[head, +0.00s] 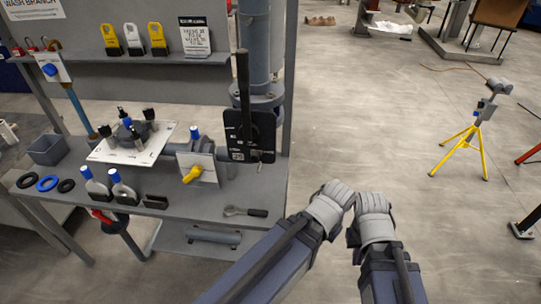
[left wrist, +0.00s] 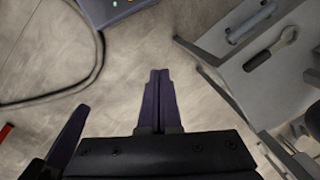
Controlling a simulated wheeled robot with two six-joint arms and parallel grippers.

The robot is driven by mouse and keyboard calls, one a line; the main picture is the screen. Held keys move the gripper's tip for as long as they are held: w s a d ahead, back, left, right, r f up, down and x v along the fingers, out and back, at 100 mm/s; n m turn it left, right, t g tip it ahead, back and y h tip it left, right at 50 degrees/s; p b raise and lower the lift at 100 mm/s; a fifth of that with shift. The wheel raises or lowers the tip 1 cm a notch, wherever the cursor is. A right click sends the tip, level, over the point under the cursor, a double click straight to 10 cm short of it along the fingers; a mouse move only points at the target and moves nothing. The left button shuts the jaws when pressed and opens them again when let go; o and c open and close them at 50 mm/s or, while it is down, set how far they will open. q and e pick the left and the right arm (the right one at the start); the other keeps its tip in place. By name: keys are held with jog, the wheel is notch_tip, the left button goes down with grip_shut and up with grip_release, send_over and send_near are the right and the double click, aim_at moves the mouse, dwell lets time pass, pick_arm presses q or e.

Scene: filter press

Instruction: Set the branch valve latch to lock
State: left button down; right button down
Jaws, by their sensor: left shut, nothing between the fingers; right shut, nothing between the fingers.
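A black plate (head: 262,137) with white markings sits on the vertical grey pipe at the bench's right end. A long black lever (head: 243,82) stands upright in front of it. The markings are too small to read, and I cannot tell which part is the latch. A yellow handle (head: 192,174) sits on a pale square plate left of and below the black plate. My left gripper (head: 333,203) and right gripper (head: 373,212) are side by side right of the bench, apart from the valve parts. In the left wrist view my left gripper (left wrist: 160,76) is shut and empty over floor.
A shelf (head: 150,59) above carries yellow tags and a printed card (head: 194,35). Floor to the right is clear up to a yellow tripod (head: 460,142).

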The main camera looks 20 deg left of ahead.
pick_arm(q)
jog(key=w+a+r+n+t+y+p, duration=0.1)
jog(key=w+a+r+n+p, duration=0.1)
jog(key=w+a+r+p, duration=0.2)
jog(key=w+a+r+n+t+y+p, duration=0.1)
jog(key=w+a+r+n+y+p, duration=0.1)
jog(key=w+a+r+p, duration=0.3)
jog(key=w+a+r+n+y+p, duration=0.1)
jog(key=w+a+r+n+p, duration=0.3)
jog(key=r, duration=0.9)
jog(key=w+p, duration=0.3)
jog(key=p, duration=0.2)
jog(key=shift+a+t+y+p, duration=0.35)
jog(key=shift+t+y+p, duration=0.05)
